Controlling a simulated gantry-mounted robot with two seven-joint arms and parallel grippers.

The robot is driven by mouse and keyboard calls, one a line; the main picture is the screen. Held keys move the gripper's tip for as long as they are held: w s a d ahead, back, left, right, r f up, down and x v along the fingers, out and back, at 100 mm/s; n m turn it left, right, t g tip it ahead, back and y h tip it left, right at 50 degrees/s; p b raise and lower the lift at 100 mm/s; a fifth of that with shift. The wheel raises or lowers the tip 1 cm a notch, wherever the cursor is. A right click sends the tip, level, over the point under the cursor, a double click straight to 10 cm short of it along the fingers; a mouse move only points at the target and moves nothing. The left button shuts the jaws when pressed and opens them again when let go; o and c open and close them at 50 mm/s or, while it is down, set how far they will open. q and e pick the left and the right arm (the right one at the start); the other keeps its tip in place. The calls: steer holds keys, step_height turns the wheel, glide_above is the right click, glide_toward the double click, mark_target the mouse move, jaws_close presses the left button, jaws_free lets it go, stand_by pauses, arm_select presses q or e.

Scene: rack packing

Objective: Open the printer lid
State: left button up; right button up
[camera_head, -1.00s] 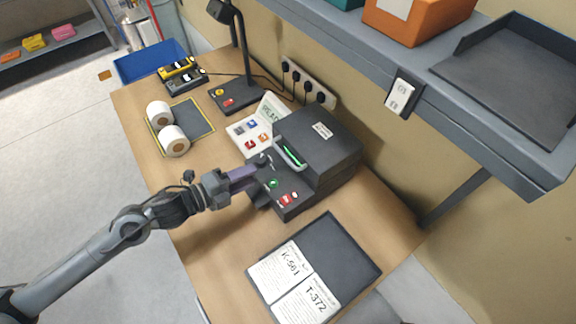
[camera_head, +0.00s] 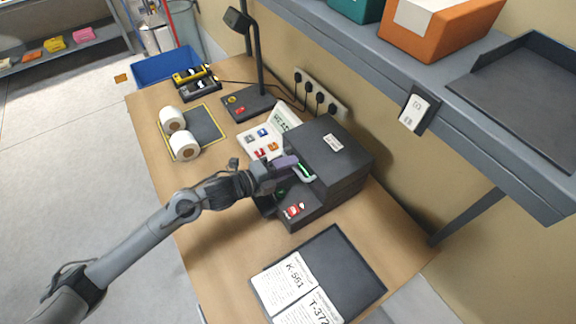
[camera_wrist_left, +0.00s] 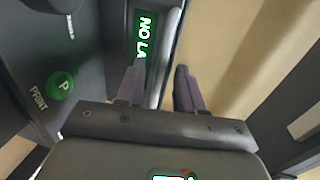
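The black printer (camera_head: 330,185) stands on the brown table with its lid (camera_head: 325,145) down. A light bar handle (camera_head: 305,172) runs along the lid's front edge, beside a green display. In the left wrist view the handle (camera_wrist_left: 168,45) passes between the purple fingers of my left gripper (camera_wrist_left: 160,68), with a gap visible between them. In the head view my left gripper (camera_head: 292,163) is at the handle, above the printer's front panel. A green button (camera_wrist_left: 60,86) marked PRINT is left of the fingers. My right gripper is out of view.
A dark tray (camera_head: 350,262) with labelled cards lies in front of the printer. A light board with coloured buttons (camera_head: 262,140), a lamp (camera_head: 255,75) and white rolls (camera_head: 184,146) are beyond it. A grey shelf (camera_head: 350,55) overhangs at right.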

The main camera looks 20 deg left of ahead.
arm_select(q)
steer(key=shift+w+d, duration=0.15)
steer(key=shift+w, duration=0.05)
steer(key=shift+c, duration=0.3)
jaws_close()
stand_by(1.1)
